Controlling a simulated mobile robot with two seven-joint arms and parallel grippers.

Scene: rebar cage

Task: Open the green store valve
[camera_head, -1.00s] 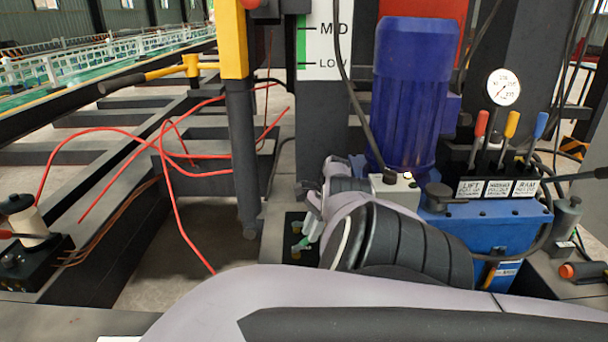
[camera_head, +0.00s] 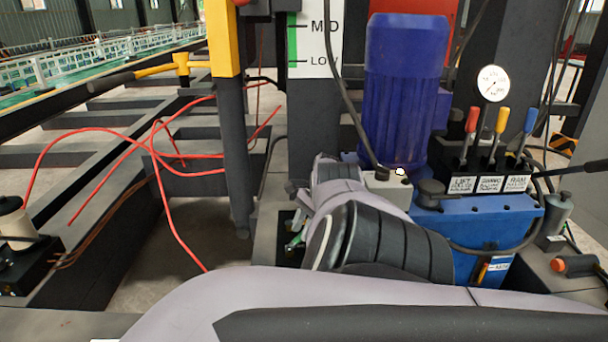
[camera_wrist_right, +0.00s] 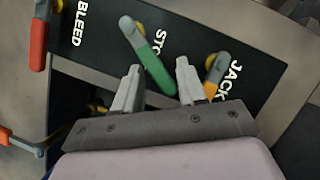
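The green store valve handle (camera_wrist_right: 155,68) shows in the right wrist view on a dark panel (camera_wrist_right: 200,40), angled down to the right from its pale pivot end. My right gripper (camera_wrist_right: 158,68) is open, with one finger on each side of the green handle. I cannot tell whether either finger touches it. In the head view the green handle (camera_head: 296,241) is a small patch beside my right wrist, which hides most of the panel. My left gripper is in neither view.
The red bleed handle (camera_wrist_right: 39,43) is left of the green one, and the orange jack handle (camera_wrist_right: 213,78) is close to the right finger. A blue motor (camera_head: 402,90), pump levers (camera_head: 500,122) and a gauge (camera_head: 493,84) stand behind my arm. Red hoses (camera_head: 165,180) hang at left.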

